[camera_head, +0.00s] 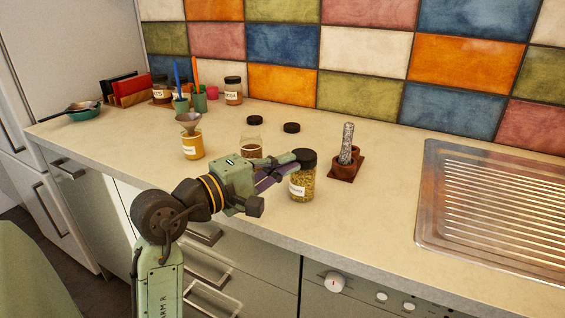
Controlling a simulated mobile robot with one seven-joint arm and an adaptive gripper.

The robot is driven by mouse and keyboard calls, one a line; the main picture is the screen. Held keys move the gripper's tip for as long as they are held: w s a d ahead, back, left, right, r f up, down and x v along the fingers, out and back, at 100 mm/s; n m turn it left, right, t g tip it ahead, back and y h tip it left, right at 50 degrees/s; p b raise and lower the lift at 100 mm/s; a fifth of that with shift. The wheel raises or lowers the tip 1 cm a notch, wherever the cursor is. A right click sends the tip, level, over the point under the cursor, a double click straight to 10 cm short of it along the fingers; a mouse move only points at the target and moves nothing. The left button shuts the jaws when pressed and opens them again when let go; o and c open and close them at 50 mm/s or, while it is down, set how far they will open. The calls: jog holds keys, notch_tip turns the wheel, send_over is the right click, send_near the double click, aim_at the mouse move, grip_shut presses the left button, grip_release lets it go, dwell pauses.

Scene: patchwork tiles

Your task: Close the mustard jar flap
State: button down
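A glass jar (302,187) of yellowish seeds with a white label stands upright near the counter's front edge; I take it for the mustard jar, but its label is too small to read. A dark lid (305,157) sits on its top; whether any flap on it is raised or closed is too small to tell. My gripper (291,167) reaches in from the left, its fingers at the jar's upper left side just under the lid. The fingers overlap and are partly hidden, so touching and opening cannot be told.
A metal drainer (495,205) lies farther right.

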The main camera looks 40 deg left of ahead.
jog(key=shift+f+t, duration=0.25)
jog(key=shift+t, duration=0.05)
jog(key=c, duration=2.1)
grip_release()
jog(key=shift+c, duration=0.2)
jog(key=s+a, duration=0.1)
jog(key=s, duration=1.1)
jog(key=shift+a, duration=0.4)
jog(key=shift+w, duration=0.15)
